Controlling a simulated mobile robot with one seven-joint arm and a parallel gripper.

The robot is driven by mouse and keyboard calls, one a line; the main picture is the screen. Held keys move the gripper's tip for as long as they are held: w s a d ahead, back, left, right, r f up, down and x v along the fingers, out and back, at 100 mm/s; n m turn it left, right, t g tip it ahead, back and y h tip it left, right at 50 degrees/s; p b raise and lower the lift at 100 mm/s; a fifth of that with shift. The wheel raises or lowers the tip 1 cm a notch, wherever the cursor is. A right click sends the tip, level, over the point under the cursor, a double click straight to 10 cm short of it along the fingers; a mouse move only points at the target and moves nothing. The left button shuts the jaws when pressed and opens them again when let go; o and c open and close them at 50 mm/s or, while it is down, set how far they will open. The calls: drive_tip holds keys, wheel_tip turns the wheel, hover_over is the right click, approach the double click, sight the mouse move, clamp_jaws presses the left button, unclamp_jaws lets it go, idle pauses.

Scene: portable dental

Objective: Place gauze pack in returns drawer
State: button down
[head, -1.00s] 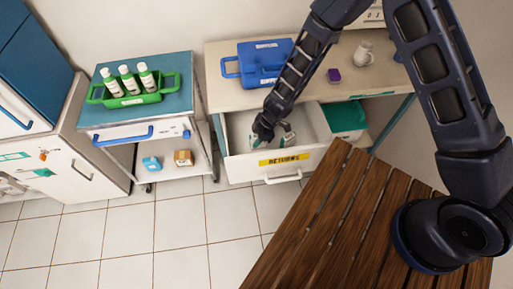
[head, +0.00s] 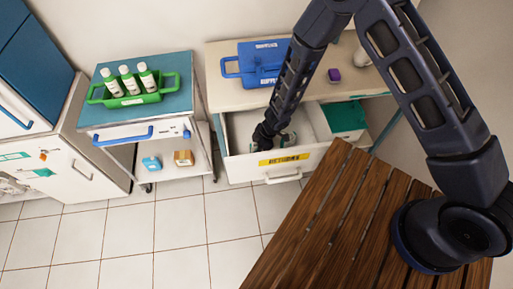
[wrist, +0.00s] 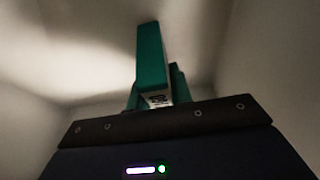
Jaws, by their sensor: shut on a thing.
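The returns drawer (head: 243,168) is pulled open below the counter, with a yellow label on its white front. My gripper (head: 284,139) reaches down inside it, close to the front wall. In the wrist view my gripper is shut on the gauze pack (wrist: 157,98), whose white printed part shows among teal surfaces. Pale drawer walls surround it there. In the head view my wrist and the drawer front hide most of the pack. I cannot tell whether the pack touches the drawer floor.
A blue case (head: 258,64), a purple block (head: 334,75) and a pale mug (head: 362,56) stand on the counter above. A trolley with a green bottle carrier (head: 132,97) stands left. A slatted wooden surface (head: 325,215) is in front.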

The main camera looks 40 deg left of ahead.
drive_tip(key=c, duration=1.3)
unclamp_jaws()
drive_tip(key=shift+f, duration=0.1)
drive_tip(key=shift+o, duration=0.2)
drive_tip(key=v, duration=1.2)
drive_tip(key=shift+r, duration=0.2)
